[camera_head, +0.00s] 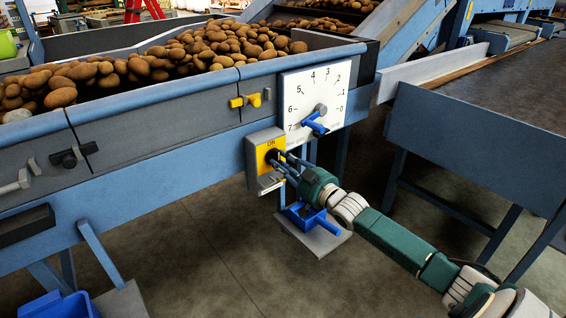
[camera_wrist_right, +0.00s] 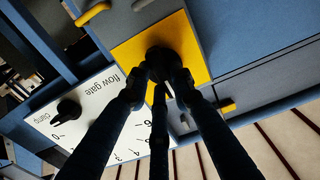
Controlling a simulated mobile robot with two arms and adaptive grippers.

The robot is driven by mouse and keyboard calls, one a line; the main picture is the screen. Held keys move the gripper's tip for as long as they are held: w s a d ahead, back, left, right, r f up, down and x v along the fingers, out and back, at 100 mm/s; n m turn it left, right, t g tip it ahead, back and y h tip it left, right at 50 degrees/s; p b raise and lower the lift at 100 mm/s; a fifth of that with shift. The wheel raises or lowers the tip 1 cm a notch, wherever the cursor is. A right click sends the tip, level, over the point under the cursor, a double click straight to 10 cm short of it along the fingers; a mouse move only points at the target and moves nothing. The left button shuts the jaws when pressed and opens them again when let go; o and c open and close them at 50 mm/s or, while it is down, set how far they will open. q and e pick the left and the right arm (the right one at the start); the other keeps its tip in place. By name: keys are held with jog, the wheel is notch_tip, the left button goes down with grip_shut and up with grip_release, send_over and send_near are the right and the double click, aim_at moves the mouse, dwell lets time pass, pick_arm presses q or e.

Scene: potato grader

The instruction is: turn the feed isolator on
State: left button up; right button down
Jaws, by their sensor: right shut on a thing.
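The feed isolator is a grey box (camera_head: 253,158) with a yellow plate (camera_head: 264,151) marked ON, on the blue frame below the hopper. In the right wrist view the yellow plate (camera_wrist_right: 191,37) surrounds a black rotary knob (camera_wrist_right: 162,60). My right gripper (camera_head: 273,158) reaches in from the lower right, and its fingers (camera_wrist_right: 160,78) are shut on the knob. The fingers cover most of the knob, so its pointing direction is hard to read. My left gripper is not in view.
A white dial plate (camera_head: 322,83) with a blue lever (camera_head: 315,127) sits just right of and above the isolator. A yellow handle (camera_head: 245,101) is above it. A blue clamp (camera_head: 304,216) on a grey plate is below my gripper. Potatoes (camera_head: 215,45) fill the hopper.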

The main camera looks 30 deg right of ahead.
jog(key=shift+f, duration=0.15)
jog(key=c, duration=1.5)
grip_release()
jog(key=s, duration=0.8)
jog(key=s+d, duration=0.1)
jog(key=s, duration=0.3)
